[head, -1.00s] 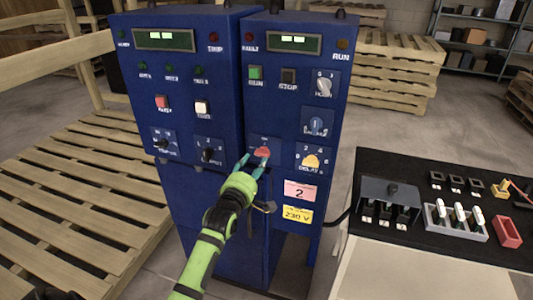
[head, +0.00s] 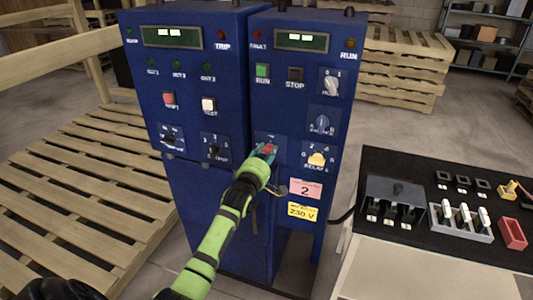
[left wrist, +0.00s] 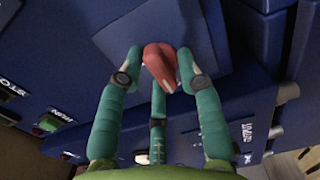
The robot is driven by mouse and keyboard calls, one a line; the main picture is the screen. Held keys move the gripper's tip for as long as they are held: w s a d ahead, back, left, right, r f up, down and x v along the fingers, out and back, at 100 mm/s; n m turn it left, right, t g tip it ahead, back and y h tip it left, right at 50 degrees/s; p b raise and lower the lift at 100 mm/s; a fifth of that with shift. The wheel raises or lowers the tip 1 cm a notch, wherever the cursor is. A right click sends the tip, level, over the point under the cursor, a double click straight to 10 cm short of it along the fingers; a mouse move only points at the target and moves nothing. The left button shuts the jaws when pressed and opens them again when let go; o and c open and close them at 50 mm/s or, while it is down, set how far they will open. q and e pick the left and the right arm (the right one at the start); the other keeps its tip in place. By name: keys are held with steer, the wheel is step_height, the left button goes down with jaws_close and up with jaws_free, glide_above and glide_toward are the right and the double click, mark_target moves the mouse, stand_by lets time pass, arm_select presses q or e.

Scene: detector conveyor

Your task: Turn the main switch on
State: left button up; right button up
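The main switch is a red rotary handle (head: 267,149) on a square blue plate, low on the front of the right blue cabinet (head: 285,110). My left gripper (head: 265,153) is at it, reaching in from below. In the left wrist view the red handle (left wrist: 160,66) sits tilted between the teal fingertips of my left gripper (left wrist: 160,64). Two fingers flank it closely and the third lies below it. The fingers lean inward around the handle; contact on the left side is hard to make out. My right gripper is not in view.
A left blue cabinet (head: 190,100) with buttons and knobs adjoins. A yellow knob (head: 316,160) and other selectors are right of the switch. A black-topped table (head: 440,255) with switch parts and a red bin (head: 512,234) stands at right. Wooden pallets (head: 90,210) lie at left.

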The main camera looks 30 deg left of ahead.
arm_select(q)
steer(key=shift+r, duration=0.3)
steer(key=shift+m, duration=0.5)
steer(key=m+p, duration=0.1)
steer(key=m, duration=0.2)
steer(key=shift+w+r, duration=0.1)
steer(key=shift+r, duration=0.05)
steer(key=m, duration=0.4)
steer(key=shift+d+m+p, duration=0.1)
steer(key=shift+m+p, duration=0.2)
steer(key=m, duration=0.4)
steer(key=shift+m, duration=0.3)
steer(key=shift+d+f+m, duration=0.1)
steer(key=shift+f+m, duration=0.05)
steer(key=shift+m, duration=1)
steer(key=shift+d+f+m, duration=0.1)
steer(key=shift+m, duration=1.05)
steer(key=shift+f, duration=0.1)
